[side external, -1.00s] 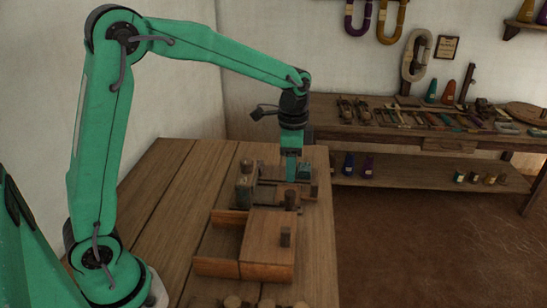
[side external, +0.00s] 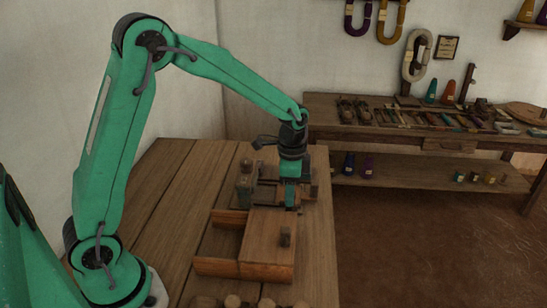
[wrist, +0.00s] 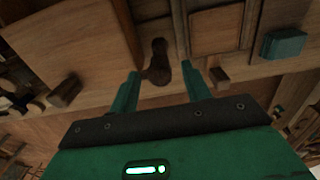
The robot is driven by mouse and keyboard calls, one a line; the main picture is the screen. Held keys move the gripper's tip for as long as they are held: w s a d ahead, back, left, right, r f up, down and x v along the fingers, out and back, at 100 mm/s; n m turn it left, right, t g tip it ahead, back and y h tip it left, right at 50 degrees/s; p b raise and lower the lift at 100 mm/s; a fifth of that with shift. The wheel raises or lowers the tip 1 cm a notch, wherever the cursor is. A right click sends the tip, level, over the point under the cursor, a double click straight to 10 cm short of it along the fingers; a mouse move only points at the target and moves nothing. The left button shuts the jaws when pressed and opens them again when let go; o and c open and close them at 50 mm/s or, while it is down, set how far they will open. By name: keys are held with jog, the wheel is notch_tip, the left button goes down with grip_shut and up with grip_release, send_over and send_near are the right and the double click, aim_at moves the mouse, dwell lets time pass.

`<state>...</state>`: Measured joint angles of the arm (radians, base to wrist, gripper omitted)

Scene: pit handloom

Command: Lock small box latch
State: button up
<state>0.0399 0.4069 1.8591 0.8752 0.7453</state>
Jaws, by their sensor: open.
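My gripper (side external: 291,207) is low over the back of the bench, just behind the wooden box (side external: 268,226). In the wrist view my gripper (wrist: 160,70) is open. A dark brown, rounded upright piece (wrist: 158,62), which may be the latch, shows between its two green fingers, with a gap to each finger. The box's flat lid (wrist: 70,38) fills the upper left of the wrist view, with a small block knob (wrist: 64,91) near its edge. In the side view my gripper hides the dark piece.
A teal block (wrist: 285,43) sits right of the fingers in the wrist view. Behind the box stands a wooden fixture with a dark post (side external: 245,184). Round wooden pieces (side external: 233,301) lie at the front edge. A tool bench (side external: 430,112) stands at the back right.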

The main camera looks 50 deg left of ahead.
jog(key=c, duration=1)
jog(key=shift+n, duration=0.4)
jog(key=n, duration=1.2)
jog(key=shift+n, duration=2.6)
